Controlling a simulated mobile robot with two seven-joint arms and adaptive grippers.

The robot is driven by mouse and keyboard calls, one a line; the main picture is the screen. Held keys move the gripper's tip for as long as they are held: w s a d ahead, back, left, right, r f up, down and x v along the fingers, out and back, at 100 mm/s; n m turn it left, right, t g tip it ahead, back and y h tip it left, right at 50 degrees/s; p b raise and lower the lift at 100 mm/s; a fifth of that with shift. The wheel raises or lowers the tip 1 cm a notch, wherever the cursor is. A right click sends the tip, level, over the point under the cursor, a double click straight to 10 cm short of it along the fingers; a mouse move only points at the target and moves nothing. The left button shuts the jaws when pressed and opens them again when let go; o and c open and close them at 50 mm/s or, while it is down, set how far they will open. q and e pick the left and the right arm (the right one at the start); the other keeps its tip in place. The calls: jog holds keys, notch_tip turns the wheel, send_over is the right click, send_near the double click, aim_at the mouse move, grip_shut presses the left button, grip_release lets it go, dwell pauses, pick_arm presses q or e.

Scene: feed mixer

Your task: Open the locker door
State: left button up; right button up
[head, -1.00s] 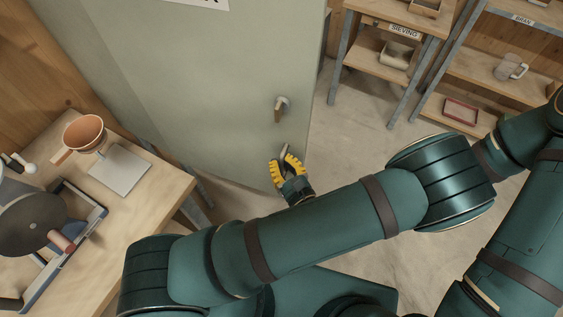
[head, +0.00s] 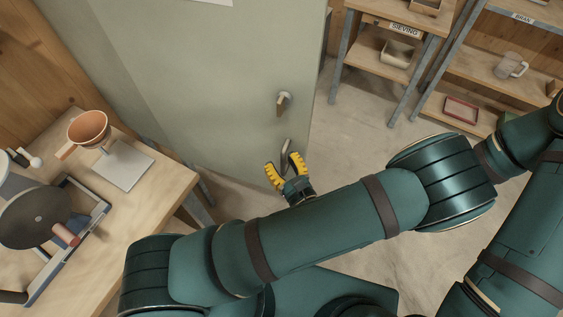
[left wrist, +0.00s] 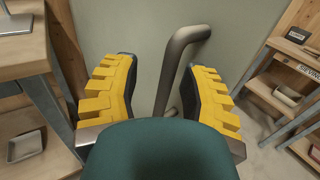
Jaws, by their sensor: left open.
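The locker door (head: 220,90) is a tall grey-green panel; I see no open gap along its edge. My left gripper (head: 283,163), with yellow toothed fingers, is open at the bar handle. In the left wrist view the bar lies between the two spread fingers (left wrist: 168,95), with a gap on each side. My right gripper is out of view.
Wooden shelves (head: 385,68) stand at the right. The floor (head: 350,130) between the door and shelves is clear.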

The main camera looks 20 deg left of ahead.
pick_arm(q)
jog(key=shift+a, duration=0.15)
notch_tip(320, 180, up, 10)
dwell(0.6)
dwell(0.5)
